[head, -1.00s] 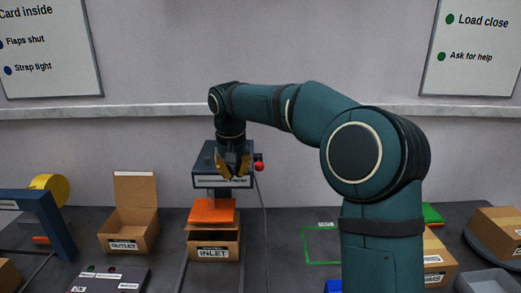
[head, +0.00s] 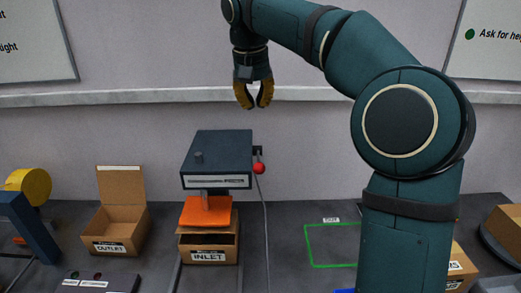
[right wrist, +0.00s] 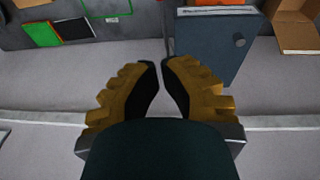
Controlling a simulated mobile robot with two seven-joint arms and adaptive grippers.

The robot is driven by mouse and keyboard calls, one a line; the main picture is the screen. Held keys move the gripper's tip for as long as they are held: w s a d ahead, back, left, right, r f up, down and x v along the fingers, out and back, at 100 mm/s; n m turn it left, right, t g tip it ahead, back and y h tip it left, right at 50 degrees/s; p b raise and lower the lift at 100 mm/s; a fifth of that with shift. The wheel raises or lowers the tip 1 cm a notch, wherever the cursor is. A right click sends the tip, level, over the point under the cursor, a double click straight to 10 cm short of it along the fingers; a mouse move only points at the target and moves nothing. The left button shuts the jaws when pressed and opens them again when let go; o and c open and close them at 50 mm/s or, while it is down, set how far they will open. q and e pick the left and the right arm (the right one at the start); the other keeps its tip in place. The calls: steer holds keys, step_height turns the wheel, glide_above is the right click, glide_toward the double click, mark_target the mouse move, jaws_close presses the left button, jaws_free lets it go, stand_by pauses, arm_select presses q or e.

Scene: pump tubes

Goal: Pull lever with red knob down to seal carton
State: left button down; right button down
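The sealing machine (head: 217,160) is a dark grey box with an orange plate (head: 206,211) under it, above the open INLET carton (head: 208,247). The red knob (head: 259,168) sits on a short dark lever at the machine's right side. My right gripper (head: 253,106) hangs in the air above and slightly right of the machine in the head view, fingers apart and empty. In the right wrist view, the gripper (right wrist: 163,62) shows a small gap between its fingertips, with the machine (right wrist: 222,42) beyond; the red knob cannot be made out there. My left gripper is not in view.
An open OUTLET carton (head: 115,233) stands left of the machine. A yellow roll (head: 30,185) on a blue frame is at far left. A green outline (head: 310,246) marks clear table at right. A thin cable runs down beside the machine.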

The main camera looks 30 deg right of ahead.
steer(key=b+x, duration=0.2)
steer(key=x, duration=0.8)
steer(key=shift+w+d, duration=0.1)
steer(key=f, duration=0.1)
steer(key=s+f, duration=0.1)
steer(key=shift+s+a+f+b, duration=0.2)
steer(key=shift+a+f+b, duration=0.05)
steer(key=shift+a+b, duration=0.1)
steer(key=shift+s+f, duration=0.3)
steer(key=shift+f, duration=0.15)
steer(key=shift+a, duration=0.1)
